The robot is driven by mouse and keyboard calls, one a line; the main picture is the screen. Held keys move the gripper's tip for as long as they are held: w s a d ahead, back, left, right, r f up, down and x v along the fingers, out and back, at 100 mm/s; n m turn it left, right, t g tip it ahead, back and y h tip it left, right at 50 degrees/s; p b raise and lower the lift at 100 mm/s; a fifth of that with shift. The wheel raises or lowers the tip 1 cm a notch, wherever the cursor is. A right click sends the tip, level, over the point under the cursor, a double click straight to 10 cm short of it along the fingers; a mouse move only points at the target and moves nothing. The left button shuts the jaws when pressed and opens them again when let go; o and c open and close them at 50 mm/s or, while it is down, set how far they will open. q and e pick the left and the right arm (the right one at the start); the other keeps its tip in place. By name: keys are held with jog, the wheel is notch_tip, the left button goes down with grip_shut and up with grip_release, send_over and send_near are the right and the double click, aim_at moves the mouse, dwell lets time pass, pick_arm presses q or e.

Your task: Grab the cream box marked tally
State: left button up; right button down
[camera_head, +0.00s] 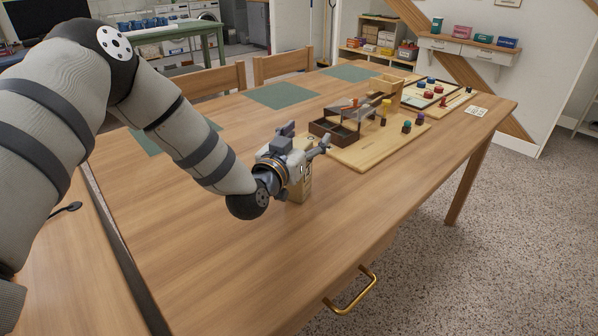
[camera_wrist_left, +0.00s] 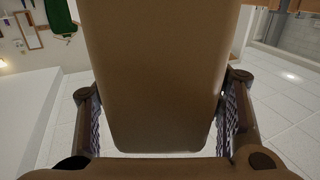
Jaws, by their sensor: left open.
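A cream box (camera_head: 304,187) stands on the wooden table (camera_head: 235,240), mostly hidden behind and below my left gripper; no lettering on it is readable. My left gripper (camera_head: 305,142) is at the box, with its fingers apart. In the left wrist view, a large plain brown block (camera_wrist_left: 157,75) fills the space between the two fingers. I cannot tell whether it is the cream box or whether the fingers touch it. My right gripper is not in view.
Past the gripper are a wooden board (camera_head: 378,150) with small pieces, a dark divided tray (camera_head: 334,133) and a game tray (camera_head: 428,95). Green mats (camera_head: 281,95) lie further back. Chairs (camera_head: 284,65) line the far side. The front tabletop is clear; a brass drawer handle (camera_head: 352,296) sticks out.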

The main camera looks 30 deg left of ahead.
pick_arm(q)
jog(key=shift+r, duration=0.1)
grip_shut()
jog(key=shift+r, duration=0.1)
